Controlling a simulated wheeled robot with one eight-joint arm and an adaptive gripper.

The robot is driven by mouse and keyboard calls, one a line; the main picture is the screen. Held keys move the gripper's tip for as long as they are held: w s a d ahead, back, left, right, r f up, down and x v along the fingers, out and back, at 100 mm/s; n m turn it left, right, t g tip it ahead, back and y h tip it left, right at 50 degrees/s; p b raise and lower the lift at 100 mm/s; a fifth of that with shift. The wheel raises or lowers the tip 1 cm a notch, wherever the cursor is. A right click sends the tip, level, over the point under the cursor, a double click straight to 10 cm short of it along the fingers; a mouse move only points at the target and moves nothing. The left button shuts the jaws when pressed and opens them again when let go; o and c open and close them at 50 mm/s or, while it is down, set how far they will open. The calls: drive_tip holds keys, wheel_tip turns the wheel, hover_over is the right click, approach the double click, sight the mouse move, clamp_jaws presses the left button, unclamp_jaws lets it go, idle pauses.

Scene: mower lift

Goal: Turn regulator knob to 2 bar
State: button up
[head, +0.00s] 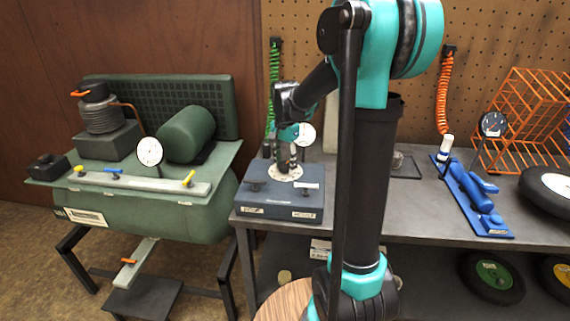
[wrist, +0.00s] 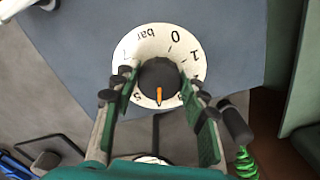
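The regulator knob (wrist: 160,78) is black with an orange pointer mark, on a round white dial (wrist: 150,40) marked "bar" with 0 and 1 legible. In the wrist view its pointer aims down the picture, away from the 0; the numerals beside it are partly hidden and hard to read. My gripper (wrist: 160,88) is open, its fingers on either side of the knob with small gaps showing. In the head view my gripper (head: 287,165) is over the dial on the blue-grey box (head: 275,208). A white gauge (head: 306,134) is behind it, its reading too small to tell.
A green compressor tank (head: 150,215) with another gauge (head: 149,151) stands left of the grey bench (head: 400,222). A green coiled hose (head: 274,75) hangs behind the box.

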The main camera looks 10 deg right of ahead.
drive_tip(key=c, duration=0.5)
drive_tip(key=shift+c, duration=0.2)
drive_tip(key=shift+n, duration=0.4)
drive_tip(key=n, duration=0.5)
drive_tip(key=shift+n, duration=0.4)
drive_tip(key=n, duration=0.4)
drive_tip(key=shift+d, duration=0.15)
drive_tip(key=shift+n, duration=2.5)
drive_tip(key=o, duration=1.1)
